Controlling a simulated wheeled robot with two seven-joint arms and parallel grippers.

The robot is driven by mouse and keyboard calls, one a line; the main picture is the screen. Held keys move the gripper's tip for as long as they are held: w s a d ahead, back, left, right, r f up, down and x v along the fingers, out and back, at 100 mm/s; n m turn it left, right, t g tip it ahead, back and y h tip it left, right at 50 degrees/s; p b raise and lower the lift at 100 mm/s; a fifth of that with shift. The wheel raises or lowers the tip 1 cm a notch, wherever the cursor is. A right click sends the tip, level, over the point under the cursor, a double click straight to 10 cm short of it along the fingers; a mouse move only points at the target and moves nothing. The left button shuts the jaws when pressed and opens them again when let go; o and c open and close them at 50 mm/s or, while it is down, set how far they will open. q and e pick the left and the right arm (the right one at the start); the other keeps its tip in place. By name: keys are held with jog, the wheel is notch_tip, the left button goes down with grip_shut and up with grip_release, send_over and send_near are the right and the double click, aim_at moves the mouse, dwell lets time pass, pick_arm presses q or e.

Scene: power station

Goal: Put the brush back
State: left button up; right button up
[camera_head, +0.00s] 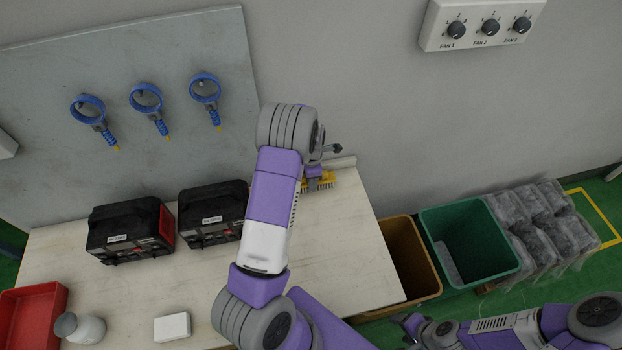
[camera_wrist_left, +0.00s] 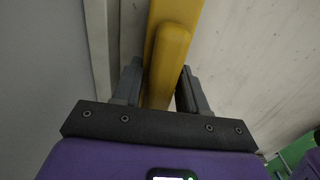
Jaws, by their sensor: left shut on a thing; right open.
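The brush (camera_head: 326,181) is yellow and lies at the back right of the white table, close to the wall, partly hidden by my left arm. In the left wrist view the yellow brush (camera_wrist_left: 166,60) runs between the two dark fingers. My left gripper (camera_head: 314,178) is shut on it; the left wrist view shows the fingers (camera_wrist_left: 157,88) on either side of it. Whether the brush touches the table is hidden. My right gripper (camera_head: 410,325) is open and empty, low on the right, in front of the bins.
Two black cases (camera_head: 130,230) (camera_head: 212,213) stand on the table left of my arm. A yellow bin (camera_head: 425,268) and a green bin (camera_head: 497,235) stand right of the table.

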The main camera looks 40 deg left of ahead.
pick_arm(q)
jog(key=shift+f, duration=0.15)
jog(key=o, duration=0.9)
jog(key=shift+r, duration=0.6)
notch_tip(320, 180, up, 11)
jog(key=shift+r+p, duration=0.15)
jog(key=shift+p, duration=0.95)
